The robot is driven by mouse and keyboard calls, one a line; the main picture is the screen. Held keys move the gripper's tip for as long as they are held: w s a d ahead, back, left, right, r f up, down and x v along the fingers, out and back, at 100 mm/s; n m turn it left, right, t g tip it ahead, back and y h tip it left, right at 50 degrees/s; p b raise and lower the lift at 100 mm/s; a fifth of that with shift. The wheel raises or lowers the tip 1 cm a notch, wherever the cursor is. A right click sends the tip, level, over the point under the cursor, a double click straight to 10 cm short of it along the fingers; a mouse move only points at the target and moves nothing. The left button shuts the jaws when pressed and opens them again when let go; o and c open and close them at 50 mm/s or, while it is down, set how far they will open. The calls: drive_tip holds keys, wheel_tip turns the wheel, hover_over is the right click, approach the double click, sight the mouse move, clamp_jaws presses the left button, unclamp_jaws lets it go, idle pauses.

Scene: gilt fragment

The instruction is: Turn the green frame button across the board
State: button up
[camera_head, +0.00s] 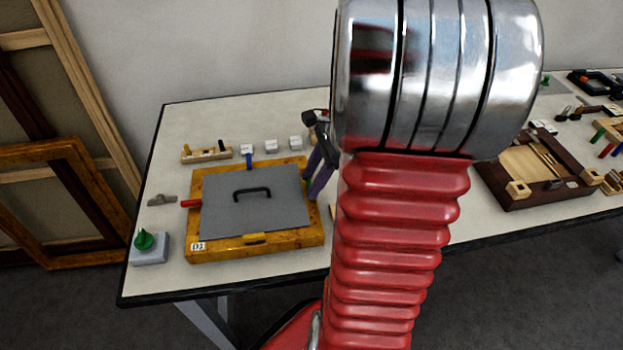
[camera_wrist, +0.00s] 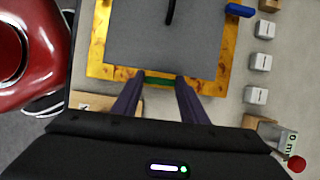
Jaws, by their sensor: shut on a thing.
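The gilt frame (camera_head: 285,245) lies on the table and holds a grey board (camera_head: 250,215) with a black handle (camera_head: 252,192). The green frame button (camera_wrist: 160,80) is on the rail nearest my gripper in the wrist view, lying along the rail and clear of the board. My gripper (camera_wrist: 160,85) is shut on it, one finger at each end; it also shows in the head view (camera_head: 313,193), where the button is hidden. The blue button (camera_head: 249,158) and red button (camera_head: 191,203) point outward from the frame. The yellow button (camera_head: 256,239) lies along the front rail.
White blocks (camera_head: 271,145) and a wooden rack (camera_head: 207,154) stand behind the frame. A grey block with a green knob (camera_head: 145,240) sits at the front left corner, with a small grey piece (camera_head: 161,200) behind it. A dark wooden frame (camera_head: 540,190) lies farther right.

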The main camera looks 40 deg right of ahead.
drive_tip(key=shift+w+d+n, duration=0.1)
drive_tip(key=shift+w+n, duration=0.05)
drive_tip(key=shift+n, duration=0.15)
drive_tip(key=n+g, duration=0.1)
drive_tip(key=n, duration=0.1)
drive_tip(key=n+g, duration=0.1)
drive_tip(key=n, duration=0.1)
drive_tip(key=shift+w+d+y, duration=0.15)
drive_tip(key=shift+w+y, duration=0.05)
drive_tip(key=shift+y, duration=0.1)
drive_tip(key=n, duration=0.2)
drive_tip(key=n+g, duration=0.1)
drive_tip(key=n, duration=0.2)
drive_tip(key=shift+w+g, duration=0.2)
drive_tip(key=shift+g, duration=0.1)
drive_tip(key=n, duration=0.2)
drive_tip(key=n+g, duration=0.1)
drive_tip(key=n, duration=0.1)
drive_tip(key=shift+w+r+n+g+h, duration=0.1)
drive_tip(key=shift+w+n+g+h, duration=0.1)
drive_tip(key=shift+n+g+h, duration=0.15)
drive_tip(key=shift+w+a+n+g+h, duration=0.15)
drive_tip(key=shift+n+g+h, duration=0.15)
drive_tip(key=shift+n, duration=0.6)
drive_tip(key=shift+s+a+n+g+h, duration=0.15)
drive_tip(key=shift+n+h, duration=0.2)
drive_tip(key=shift+n, duration=0.5)
drive_tip(key=shift+w, duration=0.1)
drive_tip(key=o, duration=1)
drive_tip(key=shift+o, duration=0.2)
